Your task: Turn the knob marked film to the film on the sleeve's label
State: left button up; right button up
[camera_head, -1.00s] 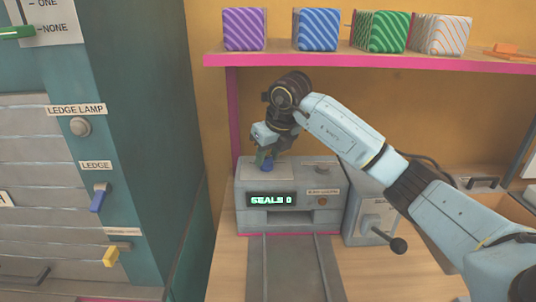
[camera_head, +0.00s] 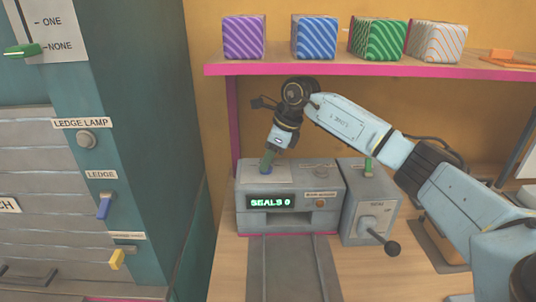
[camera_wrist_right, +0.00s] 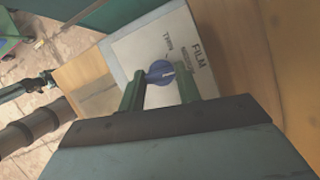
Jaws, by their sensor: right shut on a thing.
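The blue film knob (camera_wrist_right: 159,73) sits on a pale plate marked FILM (camera_wrist_right: 176,45) on top of the grey sealing machine. One mark beside it reads THIN; another is too blurred to read. My right gripper (camera_wrist_right: 158,82) is shut on the knob, with a green finger on either side. In the head view the right gripper (camera_head: 268,158) points down at the machine (camera_head: 325,185), whose display reads SEALS 0 (camera_head: 270,202). The knob is mostly hidden there. I see no sleeve or label on one. My left gripper is not in view.
Purple, blue, green and orange striped blocks (camera_head: 244,37) stand on the pink-edged shelf (camera_head: 380,68) above the arm. A grey box with a black-knobbed lever (camera_head: 392,248) stands right of the machine. A teal cabinet (camera_head: 150,160) with switches is at left.

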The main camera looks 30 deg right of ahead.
jog(key=shift+n, duration=0.6)
jog(key=shift+g, duration=0.3)
jog(key=o, duration=1)
jog(key=shift+c, duration=0.2)
jog(key=shift+r, duration=0.2)
jog(key=s+d, duration=0.2)
jog(key=d, duration=0.1)
jog(key=s+d, duration=0.3)
jog(key=s+d+b, duration=0.1)
jog(key=s+d, duration=0.1)
jog(key=d, duration=0.2)
jog(key=shift+s+r, duration=0.2)
jog(key=shift+r, duration=0.2)
